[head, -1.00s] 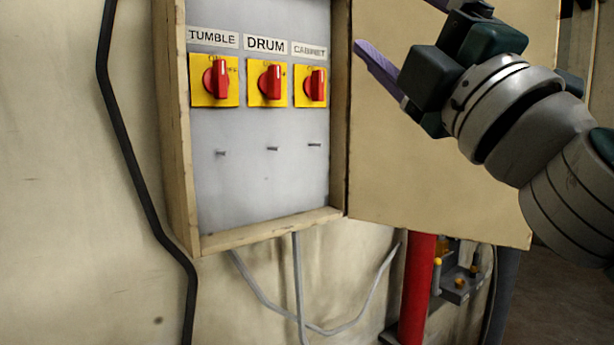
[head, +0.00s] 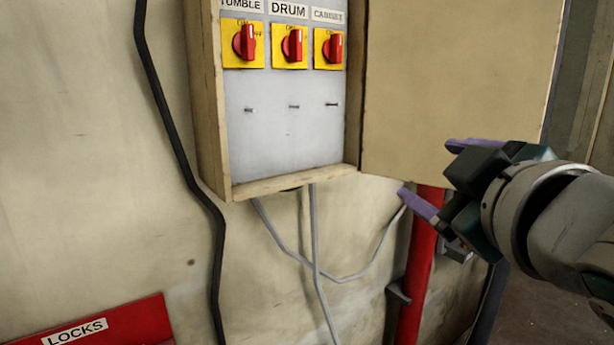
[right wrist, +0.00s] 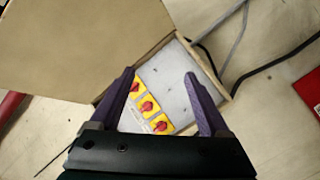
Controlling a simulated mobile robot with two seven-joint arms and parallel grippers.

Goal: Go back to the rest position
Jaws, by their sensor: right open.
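My right gripper (head: 432,174) is at the right of the head view, below and in front of the open cabinet door. Its two purple fingers are spread apart with nothing between them. In the right wrist view the open fingers (right wrist: 160,90) frame the switch box from a distance. The switch box (head: 287,140) on the wall holds three red rotary switches on yellow plates: tumble (head: 244,43), drum (head: 292,45) and cabinet (head: 332,47). All three red handles stand about upright. My left gripper is not in view.
The box's door (head: 460,80) hangs open to the right. A red pipe (head: 420,265) runs down below it. Grey cables (head: 316,260) and a black cable (head: 160,95) run along the wall. A red box labelled LOCKS (head: 110,325) is at lower left.

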